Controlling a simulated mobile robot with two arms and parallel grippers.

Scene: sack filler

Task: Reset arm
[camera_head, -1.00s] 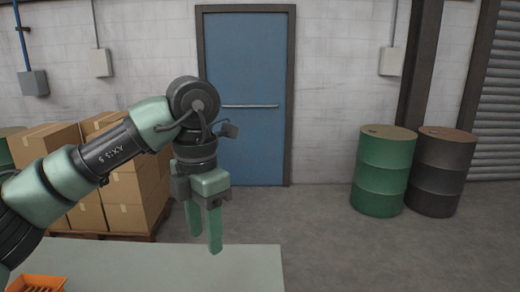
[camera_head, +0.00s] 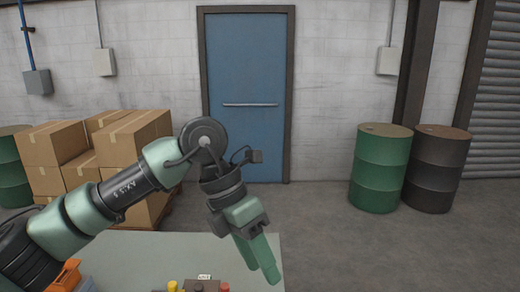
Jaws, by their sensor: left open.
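My left arm comes in from the left, and its left gripper (camera_head: 262,262) hangs with its green fingers pointing down and a little to the right. The gripper is open and nothing shows between its fingers. It is over the right edge of the grey-green table (camera_head: 150,256), above and to the right of a small brown box (camera_head: 203,286) with a yellow and a red button. My right gripper is not in view.
An orange bin (camera_head: 66,276) is at the table's left, partly behind my arm. Stacked cardboard boxes (camera_head: 130,142) stand behind. Green (camera_head: 380,168) and dark (camera_head: 436,170) drums stand at the right. A blue door (camera_head: 245,90) is at the back. The floor right of the table is clear.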

